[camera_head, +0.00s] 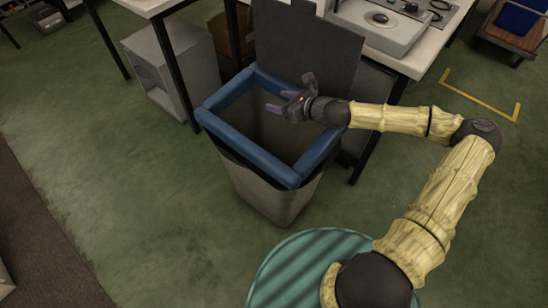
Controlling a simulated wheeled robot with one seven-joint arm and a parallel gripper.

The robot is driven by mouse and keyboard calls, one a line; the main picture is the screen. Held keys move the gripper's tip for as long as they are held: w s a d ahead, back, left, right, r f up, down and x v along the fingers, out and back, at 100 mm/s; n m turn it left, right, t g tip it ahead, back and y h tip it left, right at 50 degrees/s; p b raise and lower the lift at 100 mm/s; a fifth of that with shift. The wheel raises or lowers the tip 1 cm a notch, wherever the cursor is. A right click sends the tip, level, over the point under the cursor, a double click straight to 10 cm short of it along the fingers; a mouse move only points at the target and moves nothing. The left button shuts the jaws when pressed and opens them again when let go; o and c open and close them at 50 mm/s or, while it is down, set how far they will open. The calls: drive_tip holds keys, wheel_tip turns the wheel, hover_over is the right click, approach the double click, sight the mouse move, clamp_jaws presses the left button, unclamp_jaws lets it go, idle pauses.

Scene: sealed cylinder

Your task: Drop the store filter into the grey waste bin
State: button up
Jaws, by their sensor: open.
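The grey waste bin (268,197) stands on the floor in the middle of the view, with a blue rim and its dark lid (305,50) raised at the back. My gripper (272,100) is over the bin's opening, near its back right part, with its fingers pointing left. It is open and I see nothing between the fingers. The store filter is not visible in this view. The bottom of the bin is dark, and its front wall hides part of the inside.
A table (420,58) with a grey device (375,22) stands behind the bin to the right. Another table (150,5) is at the back left, with a grey box (170,65) below it. A cart (515,35) stands at the far right. The green floor (130,190) left of the bin is clear.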

drive_tip(key=p+v, duration=0.3)
drive_tip(key=v, duration=1.3)
idle(0.3)
